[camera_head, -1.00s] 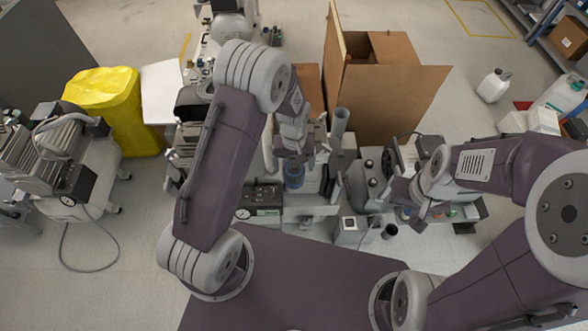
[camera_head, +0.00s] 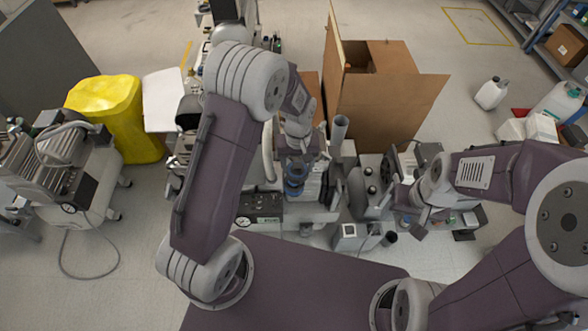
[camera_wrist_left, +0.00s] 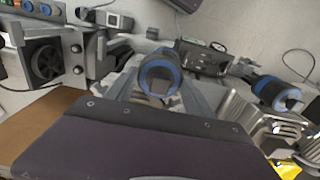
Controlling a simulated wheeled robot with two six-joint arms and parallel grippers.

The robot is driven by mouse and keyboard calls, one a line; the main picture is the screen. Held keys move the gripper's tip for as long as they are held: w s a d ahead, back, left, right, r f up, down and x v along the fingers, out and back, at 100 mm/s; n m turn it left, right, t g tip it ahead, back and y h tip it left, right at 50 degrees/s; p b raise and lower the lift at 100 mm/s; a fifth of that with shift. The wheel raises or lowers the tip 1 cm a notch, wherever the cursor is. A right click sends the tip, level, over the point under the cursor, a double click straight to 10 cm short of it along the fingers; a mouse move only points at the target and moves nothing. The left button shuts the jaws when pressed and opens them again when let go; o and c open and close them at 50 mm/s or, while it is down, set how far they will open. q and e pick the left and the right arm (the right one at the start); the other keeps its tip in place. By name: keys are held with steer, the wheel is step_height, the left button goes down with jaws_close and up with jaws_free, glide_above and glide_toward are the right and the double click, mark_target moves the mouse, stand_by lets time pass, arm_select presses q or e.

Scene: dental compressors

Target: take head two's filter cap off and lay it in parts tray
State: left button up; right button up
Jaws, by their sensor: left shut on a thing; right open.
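My left gripper (camera_head: 296,172) is shut on a dark cap with a blue ring (camera_head: 297,168), over the middle of the compressor. A second blue ring (camera_head: 292,188) shows just below it in the head view; I cannot tell whether the held cap is clear of its seat. In the left wrist view a blue-ringed cylinder (camera_wrist_left: 160,74) is ahead of the gripper's dark housing, and another blue-ringed cap (camera_wrist_left: 276,93) sits to the right by a finned head. My right gripper (camera_head: 411,211) is open beside a grey tray (camera_head: 469,220) holding small coloured items, partly hidden.
A large open cardboard box (camera_head: 385,100) stands behind the compressor. A grey upright tube (camera_head: 339,133) rises close to the right of my left gripper.

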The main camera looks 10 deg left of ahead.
arm_select(q)
steer(key=d+r+p, duration=0.1)
steer(key=d+r, duration=0.5)
steer(key=d, duration=0.4)
steer(key=shift+s+d, duration=0.3)
steer(key=shift+s, duration=0.1)
